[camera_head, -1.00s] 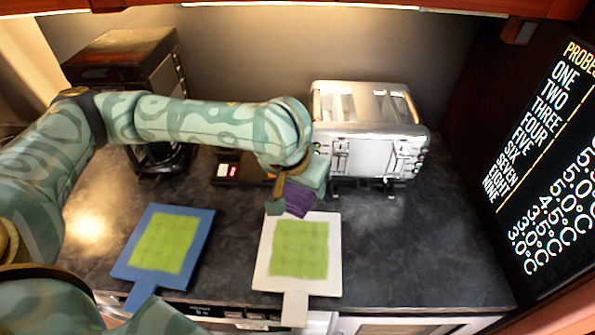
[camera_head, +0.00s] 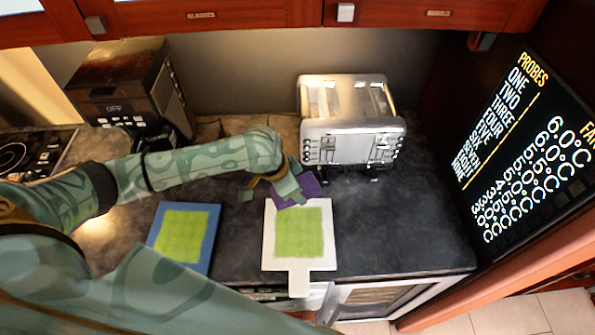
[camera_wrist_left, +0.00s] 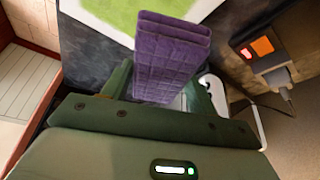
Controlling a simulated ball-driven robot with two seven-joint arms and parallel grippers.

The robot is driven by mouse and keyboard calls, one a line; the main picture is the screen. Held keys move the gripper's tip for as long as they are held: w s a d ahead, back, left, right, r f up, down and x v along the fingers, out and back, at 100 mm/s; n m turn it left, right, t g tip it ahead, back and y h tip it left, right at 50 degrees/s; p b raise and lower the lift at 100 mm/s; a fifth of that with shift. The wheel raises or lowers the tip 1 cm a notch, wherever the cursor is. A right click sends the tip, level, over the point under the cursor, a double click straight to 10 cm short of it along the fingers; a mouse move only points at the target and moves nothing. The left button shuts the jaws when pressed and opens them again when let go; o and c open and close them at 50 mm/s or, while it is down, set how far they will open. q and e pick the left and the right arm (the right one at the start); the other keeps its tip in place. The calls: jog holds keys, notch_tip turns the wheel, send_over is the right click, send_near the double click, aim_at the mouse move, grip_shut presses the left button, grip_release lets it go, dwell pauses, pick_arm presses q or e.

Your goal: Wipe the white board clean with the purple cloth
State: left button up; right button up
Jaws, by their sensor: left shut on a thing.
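The white board (camera_head: 299,264) lies on the dark counter with its handle toward me, and a square green patch (camera_head: 299,232) covers its middle. The folded purple cloth (camera_head: 311,185) is at the board's far edge; I cannot tell whether it touches the board. My left gripper (camera_head: 283,190) is shut on the cloth. In the left wrist view the cloth (camera_wrist_left: 172,55) stands out between the fingers, with the white board (camera_wrist_left: 100,32) and its green patch beyond. The gripper and cloth hide part of the board's far edge. My right gripper is not in view.
A blue board (camera_head: 209,245) with its own green patch lies to the left, partly hidden by my arm. A silver toaster (camera_head: 352,125) stands close behind the white board. A dark coffee machine (camera_head: 125,90) is at the back left. Bare counter (camera_head: 400,215) lies to the right.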

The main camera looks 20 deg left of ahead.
pick_arm(q)
jog(key=shift+w+a+f+m+g+h+p, duration=0.15)
jog(key=shift+a+f+m+p, duration=0.15)
jog(key=shift+m, duration=0.3)
jog(key=shift+w+a+f+m+g+h+p, duration=0.1)
jog(key=shift+a+f+m+g+h+p, duration=0.1)
jog(key=shift+a+m, duration=0.3)
jog(key=m, duration=0.1)
jog(key=a+f+m, duration=0.1)
jog(key=shift+w+m+g+h+p, duration=0.25)
jog(key=shift+w+m+g+p, duration=0.05)
jog(key=shift+w+g, duration=0.05)
notch_tip(320, 180, down, 7)
jog(key=b, duration=0.8)
jog(key=shift+r, duration=0.1)
jog(key=shift+o, duration=0.8)
jog(key=c, duration=0.4)
jog(key=shift+f, duration=0.6)
